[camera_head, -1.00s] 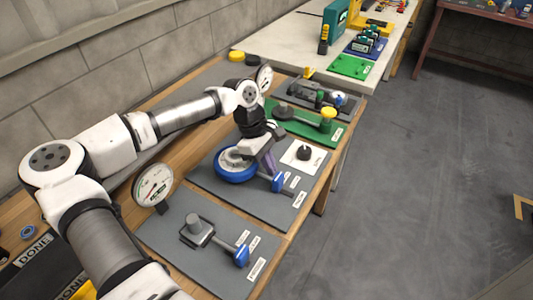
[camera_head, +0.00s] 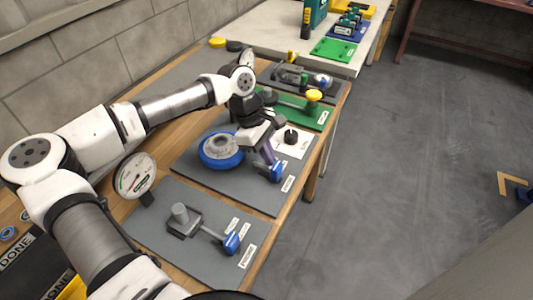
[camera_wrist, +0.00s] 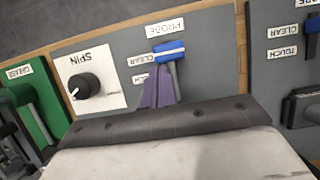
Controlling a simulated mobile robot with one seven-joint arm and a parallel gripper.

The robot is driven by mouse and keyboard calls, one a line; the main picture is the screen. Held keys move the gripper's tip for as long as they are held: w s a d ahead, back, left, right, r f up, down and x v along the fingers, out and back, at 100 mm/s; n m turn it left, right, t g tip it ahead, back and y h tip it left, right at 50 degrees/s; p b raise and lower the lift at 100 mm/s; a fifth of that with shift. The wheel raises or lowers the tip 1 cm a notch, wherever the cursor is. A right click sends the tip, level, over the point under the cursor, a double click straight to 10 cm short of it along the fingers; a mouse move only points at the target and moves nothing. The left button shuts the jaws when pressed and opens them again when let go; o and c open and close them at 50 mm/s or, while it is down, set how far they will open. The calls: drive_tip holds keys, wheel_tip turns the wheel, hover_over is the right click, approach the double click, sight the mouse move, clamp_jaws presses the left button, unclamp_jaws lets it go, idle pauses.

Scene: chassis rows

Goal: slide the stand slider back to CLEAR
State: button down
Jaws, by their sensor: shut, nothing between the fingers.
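The stand slider is a blue handle (camera_head: 276,172) on a grey rod, on the middle grey panel. In the wrist view, the blue handle (camera_wrist: 169,51) is roughly level with the CLEAR label (camera_wrist: 141,60), below the PROBE label (camera_wrist: 165,28). The TOUCH label is partly covered by my fingers. My gripper (camera_wrist: 159,72) is shut and empty, its purple fingers against or just beside the handle, on the TOUCH side; I cannot tell if they touch. In the head view, my gripper (camera_head: 270,163) is right at the handle.
A blue-rimmed wheel (camera_head: 221,151) sits left of my gripper. A SPIN plate with a black knob (camera_wrist: 85,86) is beside the slider. A second blue-handled slider (camera_head: 231,243) is on the nearer panel, beside a dial gauge (camera_head: 134,176). A green panel (camera_head: 300,111) lies beyond.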

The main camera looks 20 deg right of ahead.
drive_tip(key=b+v, duration=0.2)
drive_tip(key=v, duration=1.2)
drive_tip(key=shift+s+d+f, duration=0.1)
drive_tip(key=shift+s+d, duration=0.05)
drive_tip(key=shift+s, duration=0.05)
